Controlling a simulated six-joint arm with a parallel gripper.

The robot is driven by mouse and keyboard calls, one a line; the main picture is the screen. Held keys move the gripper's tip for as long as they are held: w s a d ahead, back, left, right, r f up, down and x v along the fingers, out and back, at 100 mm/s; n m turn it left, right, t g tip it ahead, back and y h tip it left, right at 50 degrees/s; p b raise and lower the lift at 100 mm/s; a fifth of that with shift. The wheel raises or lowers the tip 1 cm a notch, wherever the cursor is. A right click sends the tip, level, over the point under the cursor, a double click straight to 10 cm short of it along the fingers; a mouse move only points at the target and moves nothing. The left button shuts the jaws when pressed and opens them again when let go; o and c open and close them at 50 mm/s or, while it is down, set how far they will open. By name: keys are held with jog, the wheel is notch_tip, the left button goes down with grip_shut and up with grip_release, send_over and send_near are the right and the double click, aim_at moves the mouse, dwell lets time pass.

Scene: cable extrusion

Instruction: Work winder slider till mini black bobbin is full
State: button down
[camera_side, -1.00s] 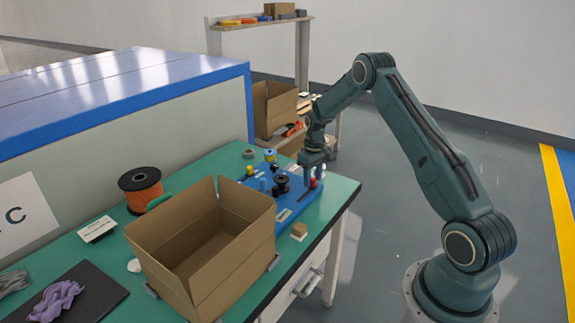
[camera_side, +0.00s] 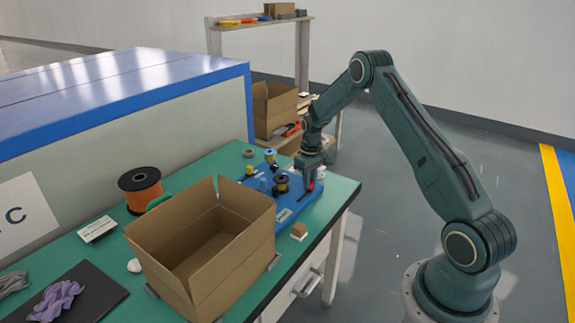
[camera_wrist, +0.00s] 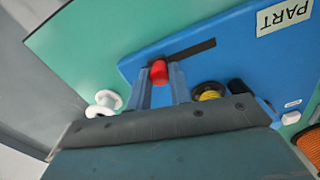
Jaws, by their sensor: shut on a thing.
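The blue winder board (camera_side: 297,208) lies on the green bench; it also shows in the wrist view (camera_wrist: 225,50). My gripper (camera_side: 311,184) is at the board's right side. In the wrist view my gripper (camera_wrist: 159,80) is shut on the red slider knob (camera_wrist: 159,72), which sits by a dark straight slot. The mini black bobbin (camera_side: 281,183) stands upright on the board, left of my gripper, with yellow winding on it. The bobbin's yellow winding (camera_wrist: 210,94) also shows in the wrist view, partly hidden by my gripper. How full it is cannot be told.
An open cardboard box (camera_side: 205,240) stands close in front of the board. A large orange cable spool (camera_side: 141,190) stands to the left. A white spool (camera_wrist: 103,103) is beside the board.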

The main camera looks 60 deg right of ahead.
jog(key=a, duration=0.7)
jog(key=shift+a, duration=0.25)
jog(key=c, duration=1.3)
grip_release()
jog(key=shift+a, duration=0.1)
jog(key=shift+r, duration=0.15)
jog(key=shift+r, duration=0.55)
notch_tip(320, 180, up, 12)
jog(key=shift+r, duration=0.25)
